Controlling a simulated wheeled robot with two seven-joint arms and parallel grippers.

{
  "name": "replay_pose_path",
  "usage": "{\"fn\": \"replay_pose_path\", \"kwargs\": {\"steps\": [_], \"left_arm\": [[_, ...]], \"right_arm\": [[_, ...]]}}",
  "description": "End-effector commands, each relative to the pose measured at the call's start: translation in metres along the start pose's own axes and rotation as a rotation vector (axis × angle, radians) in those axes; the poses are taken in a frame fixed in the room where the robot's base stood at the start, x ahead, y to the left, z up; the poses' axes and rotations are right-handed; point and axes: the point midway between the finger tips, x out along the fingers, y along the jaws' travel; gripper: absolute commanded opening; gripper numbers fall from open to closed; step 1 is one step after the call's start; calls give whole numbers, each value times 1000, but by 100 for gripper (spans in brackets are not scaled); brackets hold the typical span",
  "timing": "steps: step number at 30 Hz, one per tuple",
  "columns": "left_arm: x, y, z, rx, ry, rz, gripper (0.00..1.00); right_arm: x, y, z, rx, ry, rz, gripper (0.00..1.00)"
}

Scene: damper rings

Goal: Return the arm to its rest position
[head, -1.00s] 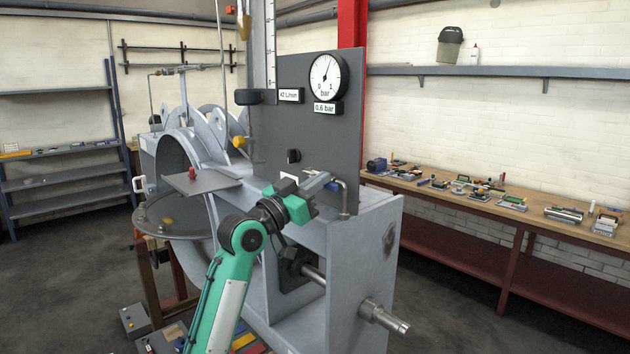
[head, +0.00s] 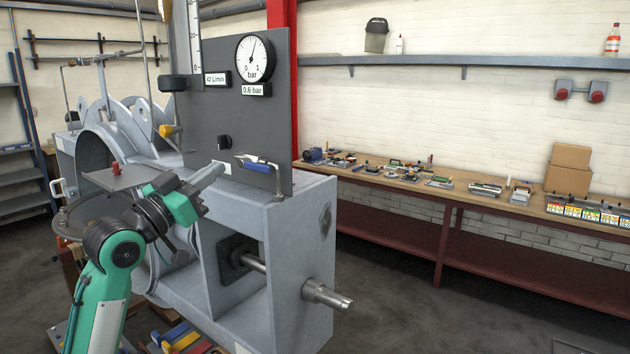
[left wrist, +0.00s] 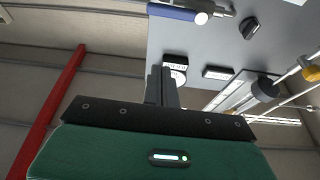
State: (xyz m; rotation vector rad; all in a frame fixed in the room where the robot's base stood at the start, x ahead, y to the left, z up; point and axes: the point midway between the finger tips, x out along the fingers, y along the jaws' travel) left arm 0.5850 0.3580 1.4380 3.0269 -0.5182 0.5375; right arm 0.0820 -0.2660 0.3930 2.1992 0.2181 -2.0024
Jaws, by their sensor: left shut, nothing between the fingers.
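My left arm, green and black, comes up from the lower left in the head view. Its left gripper (head: 214,171) is shut and empty, with its fingers together, in front of the dark panel (head: 200,120). The fingertips are left of the blue-handled valve lever (head: 257,166) and apart from it. In the left wrist view the shut fingers (left wrist: 162,88) point towards the panel, and the blue handle (left wrist: 180,13) shows at the top, clear of them. My right gripper is not in view.
A round gauge (head: 255,58) and a black knob (head: 224,143) are on the panel. The grey machine (head: 285,215) stands close beside my arm, with a shaft (head: 328,295) sticking out. A workbench (head: 405,184) with tools runs along the right wall. Open floor lies at the lower right.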

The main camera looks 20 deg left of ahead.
Motion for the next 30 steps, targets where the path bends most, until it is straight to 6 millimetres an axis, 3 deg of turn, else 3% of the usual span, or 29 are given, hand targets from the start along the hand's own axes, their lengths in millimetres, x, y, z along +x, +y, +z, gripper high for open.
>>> {"fn": "replay_pose_path", "kwargs": {"steps": [2, 5, 8, 10, 14, 18, 21, 25, 30], "left_arm": [[0, 1, 2, -1, -6, 0, 0], [-2, 5, 24, -4, -51, -4, 0], [-8, 16, 72, -8, -157, -14, 0], [-19, 29, 117, -11, -260, -23, 0], [-53, 55, 201, -16, -467, -42, 0], [-103, 87, 277, -23, -683, -61, 0], [-146, 111, 322, -31, -836, -74, 0], [-208, 143, 367, -41, -1029, -92, 0], [-288, 182, 402, -57, -1260, -118, 0]], "right_arm": [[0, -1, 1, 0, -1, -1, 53], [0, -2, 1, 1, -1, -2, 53], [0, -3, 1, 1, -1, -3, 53], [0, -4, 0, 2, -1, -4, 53], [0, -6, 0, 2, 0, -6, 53], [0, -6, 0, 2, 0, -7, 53], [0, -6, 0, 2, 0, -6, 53], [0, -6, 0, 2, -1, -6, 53], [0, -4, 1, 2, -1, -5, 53]]}}
